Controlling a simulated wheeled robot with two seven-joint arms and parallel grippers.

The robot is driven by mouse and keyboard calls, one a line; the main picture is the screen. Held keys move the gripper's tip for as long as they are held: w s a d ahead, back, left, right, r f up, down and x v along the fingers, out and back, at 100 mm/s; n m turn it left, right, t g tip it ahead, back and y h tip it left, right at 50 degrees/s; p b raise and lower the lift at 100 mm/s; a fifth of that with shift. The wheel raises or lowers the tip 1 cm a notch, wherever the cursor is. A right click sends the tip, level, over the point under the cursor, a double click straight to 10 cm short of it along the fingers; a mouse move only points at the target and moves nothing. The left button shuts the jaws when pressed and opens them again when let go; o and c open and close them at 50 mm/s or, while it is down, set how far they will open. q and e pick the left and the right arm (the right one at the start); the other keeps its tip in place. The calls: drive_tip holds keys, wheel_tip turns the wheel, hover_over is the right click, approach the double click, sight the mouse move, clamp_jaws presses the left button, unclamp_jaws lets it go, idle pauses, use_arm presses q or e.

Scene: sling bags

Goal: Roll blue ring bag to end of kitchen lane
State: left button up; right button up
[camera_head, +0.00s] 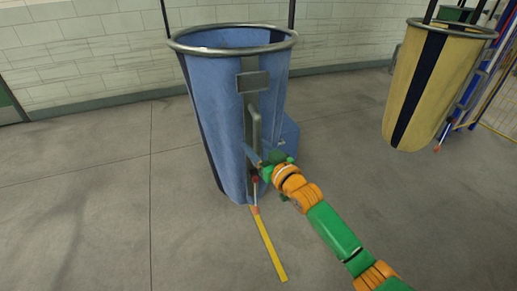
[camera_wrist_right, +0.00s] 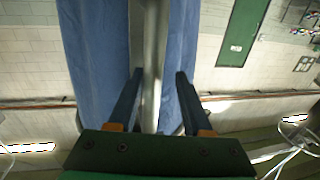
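The blue ring bag (camera_head: 215,120) hangs from a round metal ring (camera_head: 180,46) left of centre in the head view. A grey metal bar handle (camera_head: 256,132) runs down its near side, below a grey plate. My right gripper (camera_head: 262,172) is at the lower end of this handle, close to the bag. In the right wrist view, the blue cloth and metal bar (camera_wrist_right: 152,50) fill the middle. My right gripper's two fingers (camera_wrist_right: 159,72) stand apart on either side of the bar, with a gap showing on its right. My left gripper is not in view.
A yellow bag with a dark stripe (camera_head: 445,80) hangs at the right, near a blue and yellow rack (camera_head: 490,90). A blue box (camera_head: 288,138) shows behind the blue bag. A yellow strip (camera_head: 268,246) is below it. Grey floor (camera_head: 90,220) is clear at left.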

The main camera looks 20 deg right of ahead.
drive_tip(key=shift+s+d, duration=0.1)
drive_tip(key=shift+s, duration=1.05)
drive_tip(key=shift+s+r, duration=0.1)
drive_tip(key=shift+s, duration=0.25)
drive_tip(key=shift+s+d, duration=0.1)
drive_tip(key=shift+s, duration=0.15)
drive_tip(key=shift+w, duration=0.15)
